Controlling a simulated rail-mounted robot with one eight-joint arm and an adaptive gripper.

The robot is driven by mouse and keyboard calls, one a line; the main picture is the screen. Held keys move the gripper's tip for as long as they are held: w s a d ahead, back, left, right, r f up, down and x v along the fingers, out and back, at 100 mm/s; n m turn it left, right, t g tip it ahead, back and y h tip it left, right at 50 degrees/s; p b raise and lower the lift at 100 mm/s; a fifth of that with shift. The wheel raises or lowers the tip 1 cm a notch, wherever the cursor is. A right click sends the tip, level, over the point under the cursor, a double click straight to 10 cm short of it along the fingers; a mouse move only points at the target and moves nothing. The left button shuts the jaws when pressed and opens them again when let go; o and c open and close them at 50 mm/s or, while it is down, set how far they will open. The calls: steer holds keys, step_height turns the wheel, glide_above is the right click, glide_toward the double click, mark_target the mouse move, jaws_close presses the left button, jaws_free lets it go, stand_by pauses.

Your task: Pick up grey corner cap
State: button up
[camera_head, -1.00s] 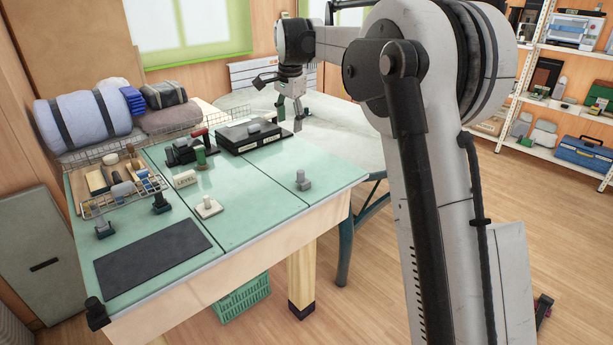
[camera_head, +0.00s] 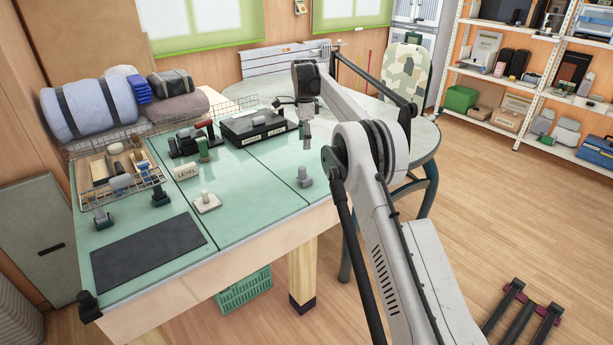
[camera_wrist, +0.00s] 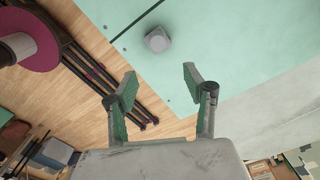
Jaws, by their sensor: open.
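The grey corner cap (camera_head: 305,178) stands on the green tabletop (camera_head: 250,205) near its right front edge. It has a wider base and a narrower top. In the wrist view, the cap (camera_wrist: 158,40) appears from above as a small grey block just beyond the fingertips, roughly centred between them. My gripper (camera_head: 306,143) points down above the table, a little behind the cap in the head view. The wrist view shows its two fingers (camera_wrist: 160,77) spread apart with nothing between them.
A black case (camera_head: 262,142) lies behind and left of the gripper. A pale block with a knob (camera_head: 207,203), a LEVEL box (camera_head: 186,172) and a wire basket (camera_head: 150,178) are farther left. The green surface right around the cap is clear.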

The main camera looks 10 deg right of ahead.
mark_target(303, 167)
step_height(303, 167, down, 8)
steer(key=shift+r, duration=0.1)
steer(key=shift+s+a+f, duration=0.1)
steer(key=shift+a+f, duration=0.1)
steer(key=shift+f, duration=1.15)
steer(key=shift+a+f, duration=0.15)
steer(key=shift+f, duration=1.2)
steer(key=shift+c, duration=0.4)
jaws_close()
